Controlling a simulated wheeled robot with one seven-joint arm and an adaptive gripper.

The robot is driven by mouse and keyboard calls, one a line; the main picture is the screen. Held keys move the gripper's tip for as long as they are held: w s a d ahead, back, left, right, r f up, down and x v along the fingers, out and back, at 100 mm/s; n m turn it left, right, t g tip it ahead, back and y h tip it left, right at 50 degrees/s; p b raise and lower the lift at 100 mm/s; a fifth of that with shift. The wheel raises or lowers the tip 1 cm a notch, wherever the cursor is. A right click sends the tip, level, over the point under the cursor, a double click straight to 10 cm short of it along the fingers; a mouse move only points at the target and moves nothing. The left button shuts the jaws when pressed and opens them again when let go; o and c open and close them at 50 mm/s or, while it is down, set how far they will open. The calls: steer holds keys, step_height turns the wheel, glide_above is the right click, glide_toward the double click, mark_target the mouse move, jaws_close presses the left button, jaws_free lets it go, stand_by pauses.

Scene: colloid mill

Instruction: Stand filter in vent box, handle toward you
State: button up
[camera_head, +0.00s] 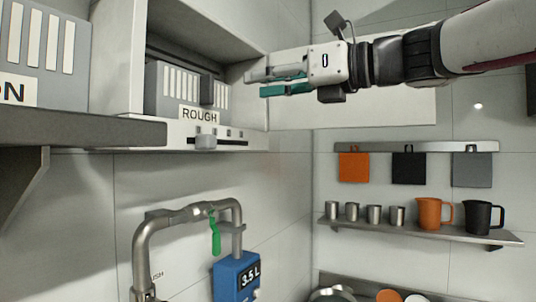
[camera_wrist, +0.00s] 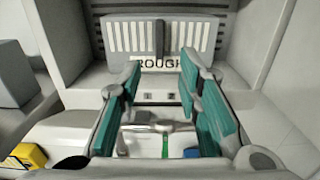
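A grey filter (camera_head: 172,90) with white slats and a ROUGH label stands upright inside the open vent box (camera_head: 118,60). A darker grey block like a handle (camera_head: 214,92) juts from its front, and it shows at the middle of the filter in the wrist view (camera_wrist: 158,38). My gripper (camera_head: 262,84) is in front of the box's right side in the head view. In the wrist view its teal-padded fingers (camera_wrist: 160,72) are apart with nothing between them, facing the filter. The filter's back and base are hidden.
A second grey slatted box (camera_head: 45,55), labelled with letters ending in ON, sits on a shelf (camera_head: 80,128) at left. A light knob (camera_head: 205,141) sticks out below the vent opening. Pipes (camera_head: 150,245) and a blue 3.5 L unit (camera_head: 236,277) are below. Cups and jugs (camera_head: 428,212) stand right.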

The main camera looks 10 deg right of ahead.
steer(key=s+d+f+n+g+h, duration=0.15)
steer(key=s+f+n+h, duration=0.35)
steer(key=f, duration=0.6)
steer(key=s+f+n+g+h, duration=0.2)
steer(key=s+f+n, duration=0.3)
steer(key=f, duration=0.6)
steer(key=s+d+f+n+g+h, duration=0.1)
steer(key=s+d+f+n+h, duration=0.2)
steer(key=s+d+f+n, duration=0.2)
steer(key=s+d+f+n+g+h, duration=0.1)
steer(key=s+d+f+n+h, duration=0.3)
steer(key=f+n, duration=0.6)
step_height(320, 180, down, 3)
steer(key=shift+s+d+f+n, duration=0.15)
steer(key=shift+s+d+n, duration=0.15)
steer(key=shift+s+d, duration=0.3)
steer(key=shift+w, duration=0.15)
